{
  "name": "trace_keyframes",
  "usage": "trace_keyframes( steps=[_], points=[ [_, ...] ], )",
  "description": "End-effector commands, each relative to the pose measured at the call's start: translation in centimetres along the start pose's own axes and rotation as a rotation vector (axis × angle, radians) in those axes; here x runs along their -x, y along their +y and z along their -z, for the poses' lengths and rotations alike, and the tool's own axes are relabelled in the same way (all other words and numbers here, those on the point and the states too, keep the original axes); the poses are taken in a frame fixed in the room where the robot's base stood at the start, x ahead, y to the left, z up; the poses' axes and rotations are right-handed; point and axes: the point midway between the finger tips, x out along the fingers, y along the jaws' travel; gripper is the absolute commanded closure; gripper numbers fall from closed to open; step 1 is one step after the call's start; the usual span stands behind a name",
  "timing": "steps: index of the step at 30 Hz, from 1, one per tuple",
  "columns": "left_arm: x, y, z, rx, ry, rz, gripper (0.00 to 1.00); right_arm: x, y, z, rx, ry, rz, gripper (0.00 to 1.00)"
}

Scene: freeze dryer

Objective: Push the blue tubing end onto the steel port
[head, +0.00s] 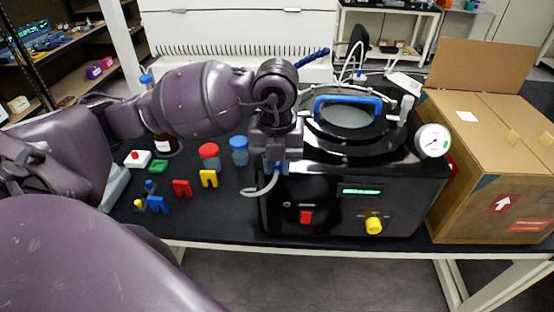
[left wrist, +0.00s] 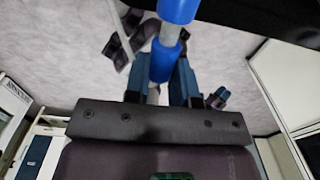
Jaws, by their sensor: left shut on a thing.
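My left gripper (head: 276,167) points down close in front of the black freeze dryer (head: 328,210), near its upper left front edge. Its blue fingers are shut on the blue tubing end (left wrist: 163,62), which shows between them in the left wrist view. A pale curved tube (head: 262,189) hangs below the fingers in the head view. In the left wrist view a short grey section (left wrist: 170,34), perhaps the steel port, lies beyond the held blue end, with another blue piece (left wrist: 178,9) past it. I cannot tell how far they are joined. My right gripper is not in view.
A dial gauge (head: 433,140) and a blue-handled lid (head: 348,106) sit on the dryer. A cardboard box (head: 490,165) stands right of it. Red (head: 209,156) and blue (head: 239,150) capped jars and several small coloured clips stand left on the dark tabletop.

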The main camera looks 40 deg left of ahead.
Motion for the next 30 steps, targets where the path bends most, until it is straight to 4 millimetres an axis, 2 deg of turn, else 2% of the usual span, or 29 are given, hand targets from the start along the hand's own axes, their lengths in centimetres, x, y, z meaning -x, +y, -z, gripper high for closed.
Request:
trace_keyframes(
  steps=[6,18,30],
  points=[
    [-1.6,0.0,-0.3,0.0,0.001,-0.001,1.0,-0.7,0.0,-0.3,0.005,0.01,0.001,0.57],
    [-1.3,0.0,-2.7,0.001,0.0,0.0,1.0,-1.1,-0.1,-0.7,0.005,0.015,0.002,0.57],
    [-1.2,0.0,-3.3,0.0,0.0,0.0,1.0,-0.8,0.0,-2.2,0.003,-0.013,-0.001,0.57]
  ],
)
